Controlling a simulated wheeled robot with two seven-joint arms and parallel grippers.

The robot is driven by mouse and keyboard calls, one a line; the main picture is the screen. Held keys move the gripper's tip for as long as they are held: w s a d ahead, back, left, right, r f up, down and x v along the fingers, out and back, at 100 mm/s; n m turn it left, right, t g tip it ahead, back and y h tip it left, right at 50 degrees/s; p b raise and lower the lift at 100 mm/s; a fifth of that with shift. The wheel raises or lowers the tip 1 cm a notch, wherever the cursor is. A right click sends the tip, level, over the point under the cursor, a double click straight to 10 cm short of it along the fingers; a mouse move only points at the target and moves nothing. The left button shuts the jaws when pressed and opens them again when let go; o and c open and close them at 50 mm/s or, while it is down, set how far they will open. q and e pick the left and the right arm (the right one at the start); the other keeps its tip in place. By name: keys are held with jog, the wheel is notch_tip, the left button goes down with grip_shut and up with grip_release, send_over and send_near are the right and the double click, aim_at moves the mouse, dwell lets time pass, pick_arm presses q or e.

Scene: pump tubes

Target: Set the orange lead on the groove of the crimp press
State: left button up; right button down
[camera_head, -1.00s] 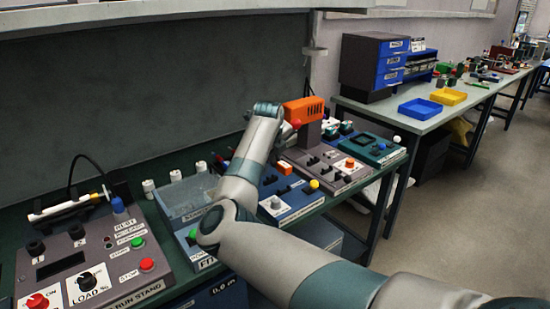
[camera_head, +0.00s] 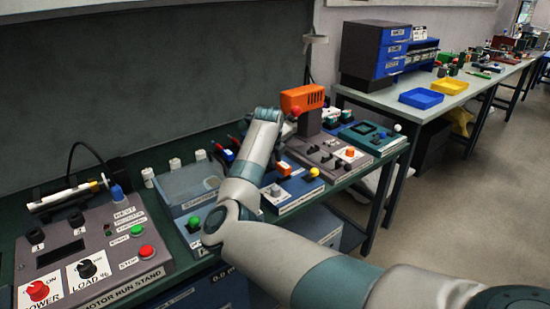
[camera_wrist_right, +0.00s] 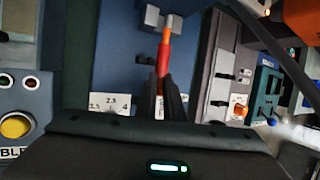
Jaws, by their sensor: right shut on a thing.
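The orange lead (camera_wrist_right: 165,45) is gripped in my right gripper (camera_wrist_right: 163,78), seen in the right wrist view. It sticks out past the dark fingertips toward the top of the picture. Its far end lies at a pair of grey blocks (camera_wrist_right: 153,17) with a gap between them, on a blue panel (camera_wrist_right: 120,50). I cannot tell whether the lead touches the blocks or sits in the gap. In the head view the blue station (camera_head: 296,187) is partly behind my right arm, and the fingers and lead are hidden. My left gripper is not in view.
A grey station with an orange housing (camera_head: 303,98) stands beyond the blue one. A clear-lidded box (camera_head: 187,183) and a motor run stand panel (camera_head: 95,250) are to the left. Blue (camera_head: 421,98) and yellow (camera_head: 449,86) trays lie on the far bench.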

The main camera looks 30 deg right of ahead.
jog(key=shift+f, duration=1.1)
jog(key=c, duration=1.8)
grip_release()
jog(key=shift+a+r+b, duration=0.1)
jog(key=shift+b, duration=0.2)
